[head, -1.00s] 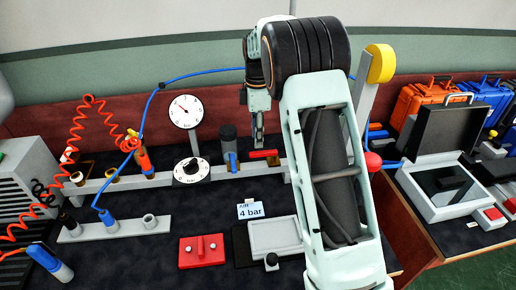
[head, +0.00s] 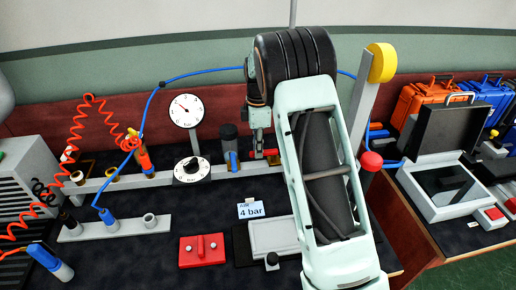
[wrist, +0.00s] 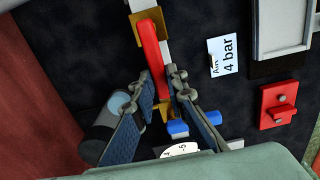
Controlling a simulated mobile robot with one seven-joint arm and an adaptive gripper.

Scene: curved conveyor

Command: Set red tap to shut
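The red tap's lever (head: 271,152) lies along the grey pipe at the back of the bench, partly hidden by my gripper in the head view. In the wrist view the long red lever (wrist: 149,45) runs from a brass valve body (wrist: 146,14) down between my fingers. My gripper (wrist: 162,78) is open, with its two fingertips on either side of the lever's free end and a narrow gap visible. In the head view my gripper (head: 259,155) is lowered at the lever, left of my arm. Contact with the lever cannot be told.
A blue tap (head: 232,161) and a dark cylinder (head: 228,138) stand just left of my gripper. A round gauge (head: 186,110) and a dial (head: 192,170) are farther left. A "4 bar" card (head: 251,209) and a red block (head: 202,250) lie in front.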

